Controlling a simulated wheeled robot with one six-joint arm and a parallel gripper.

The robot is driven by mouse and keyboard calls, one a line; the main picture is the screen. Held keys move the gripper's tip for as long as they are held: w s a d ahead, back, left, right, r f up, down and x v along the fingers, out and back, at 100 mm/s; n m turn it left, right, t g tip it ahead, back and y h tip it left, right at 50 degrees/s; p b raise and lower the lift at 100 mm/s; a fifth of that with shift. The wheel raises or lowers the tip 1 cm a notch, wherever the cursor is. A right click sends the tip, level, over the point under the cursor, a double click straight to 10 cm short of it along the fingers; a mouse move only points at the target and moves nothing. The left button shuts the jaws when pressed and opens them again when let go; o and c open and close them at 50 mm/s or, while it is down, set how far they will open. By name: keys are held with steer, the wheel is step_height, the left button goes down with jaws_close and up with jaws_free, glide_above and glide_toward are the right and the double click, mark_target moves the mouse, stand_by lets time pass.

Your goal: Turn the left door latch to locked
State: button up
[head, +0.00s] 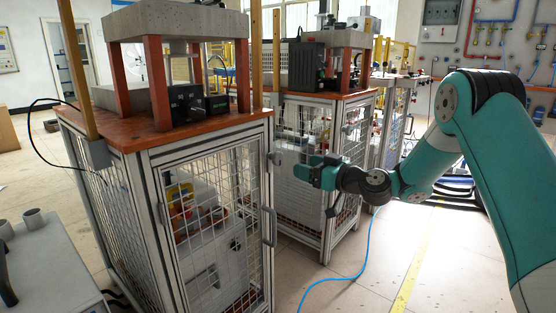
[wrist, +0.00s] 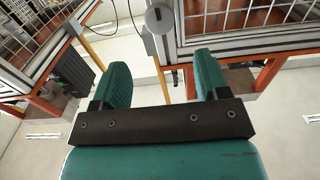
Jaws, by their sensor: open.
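The near cabinet (head: 205,145) has a mesh door (head: 215,220) in an aluminium frame. A grey round latch knob (head: 276,158) sits at the upper right edge of that door. It also shows in the wrist view as a grey disc (wrist: 159,18), beyond the fingertips and roughly in line with the gap between them. My gripper (head: 305,172) is just right of the knob, pointing left at it, open and empty. Its two teal fingers (wrist: 161,75) are apart in the wrist view and do not touch the knob. I cannot tell which way the latch is turned.
A grey door handle (head: 269,226) is below the knob. A second mesh cabinet (head: 310,150) stands behind my gripper. A blue hose (head: 365,262) lies on the floor. A grey bench (head: 45,265) is at the lower left. The floor at right centre is open.

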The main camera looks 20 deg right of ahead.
mark_target(280, 158)
steer(key=x, duration=1)
steer(key=shift+w+a, duration=0.2)
steer(key=shift+w, duration=0.1)
steer(key=c, duration=0.9)
